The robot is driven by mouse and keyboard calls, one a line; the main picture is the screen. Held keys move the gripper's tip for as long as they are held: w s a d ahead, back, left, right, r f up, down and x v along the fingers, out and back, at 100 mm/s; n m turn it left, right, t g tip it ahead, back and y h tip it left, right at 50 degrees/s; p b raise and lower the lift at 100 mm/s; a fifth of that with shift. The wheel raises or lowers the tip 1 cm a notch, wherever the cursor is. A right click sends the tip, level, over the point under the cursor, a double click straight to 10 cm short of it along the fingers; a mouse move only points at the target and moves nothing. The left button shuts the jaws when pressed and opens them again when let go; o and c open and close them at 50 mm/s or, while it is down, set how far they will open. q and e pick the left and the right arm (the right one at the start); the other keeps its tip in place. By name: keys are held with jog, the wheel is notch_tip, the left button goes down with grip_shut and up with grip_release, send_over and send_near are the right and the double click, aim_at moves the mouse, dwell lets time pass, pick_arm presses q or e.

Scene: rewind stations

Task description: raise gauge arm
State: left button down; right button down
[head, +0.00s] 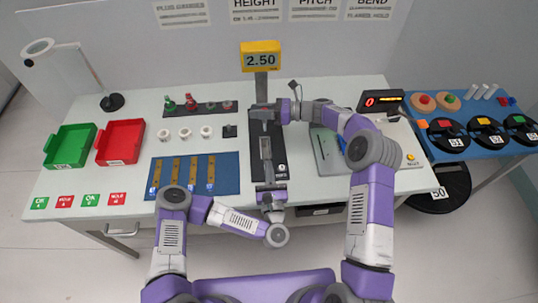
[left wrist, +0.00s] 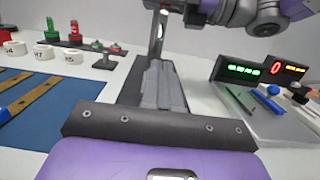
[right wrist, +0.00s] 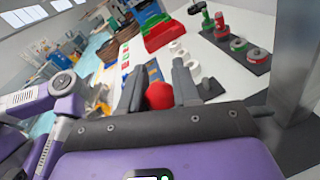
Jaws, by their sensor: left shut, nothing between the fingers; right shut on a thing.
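The height gauge has a yellow display (head: 261,57) reading 2.50, a grey post (head: 261,86) and a dark base (head: 281,163). The post also shows in the left wrist view (left wrist: 156,38). My right gripper (head: 264,114) is at the post, above the base. In the right wrist view a red knob (right wrist: 159,95) sits between its fingers, which are shut on it. The gauge arm itself is largely hidden by this gripper. My left gripper (head: 266,148) is shut and empty over the base, its fingers (left wrist: 160,75) pointing toward the post.
A blue mat (head: 228,176) with several brown strips lies left of the base. White rings (head: 185,133) and a dark rack (head: 190,109) of red and green parts stand behind it. Green (head: 48,151) and red (head: 99,151) trays are farther left. A grey plate (head: 325,148) is right.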

pick_arm(q)
send_near(265, 123)
jog(key=w+f, duration=0.1)
jog(key=w, duration=0.1)
jog(key=w+f, duration=0.2)
jog(key=shift+w+f, duration=0.1)
jog(key=shift+w, duration=0.05)
jog(key=shift+w+d+r, duration=0.1)
jog(key=shift+w+r, duration=0.45)
jog(key=shift+r, duration=0.2)
jog(key=shift+w+r, duration=0.6)
jog(key=shift+r, duration=0.2)
